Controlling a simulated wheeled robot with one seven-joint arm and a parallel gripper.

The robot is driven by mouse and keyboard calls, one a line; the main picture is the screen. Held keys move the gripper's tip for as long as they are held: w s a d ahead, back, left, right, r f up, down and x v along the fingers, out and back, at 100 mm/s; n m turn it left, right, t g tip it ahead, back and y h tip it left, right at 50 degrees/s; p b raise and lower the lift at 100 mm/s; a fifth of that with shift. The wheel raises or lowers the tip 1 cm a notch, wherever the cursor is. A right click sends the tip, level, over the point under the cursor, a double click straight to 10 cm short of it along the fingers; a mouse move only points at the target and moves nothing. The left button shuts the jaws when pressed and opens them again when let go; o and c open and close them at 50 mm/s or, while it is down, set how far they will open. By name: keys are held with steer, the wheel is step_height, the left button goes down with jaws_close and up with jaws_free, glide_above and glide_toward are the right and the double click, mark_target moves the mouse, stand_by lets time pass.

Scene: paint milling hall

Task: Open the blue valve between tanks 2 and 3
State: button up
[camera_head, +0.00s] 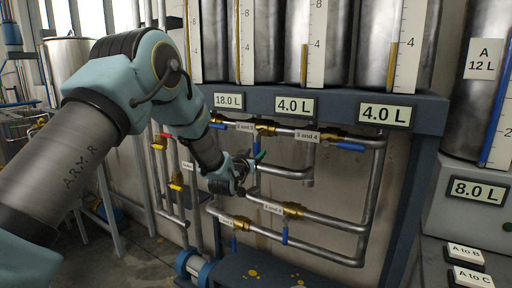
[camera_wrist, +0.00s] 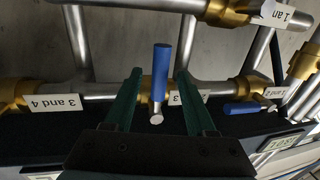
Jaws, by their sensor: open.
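The blue valve handle (camera_wrist: 161,72) stands crosswise to its pipe in the wrist view, whose picture is upside down. My gripper (camera_wrist: 158,75) is open, with one green finger on each side of the handle and a gap on both sides. A white label (camera_wrist: 176,98) behind the fingers is partly hidden; only a 3 reads clearly. In the head view my gripper (camera_head: 248,165) is in front of the upper pipe run, just below the "2 and 3" label (camera_head: 245,127).
The "3 and 4" valve handle (camera_head: 350,147) is to the right. The "2 and 4" valve (camera_head: 293,209) sits on a lower pipe. A short bent pipe (camera_head: 287,171) passes close right of my gripper. The shelf edge with displays (camera_head: 294,107) is above.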

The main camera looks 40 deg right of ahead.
steer(key=shift+p+x, duration=0.3)
steer(key=shift+x, duration=0.95)
steer(key=shift+a, duration=0.1)
steer(key=shift+c, duration=0.3)
jaws_close()
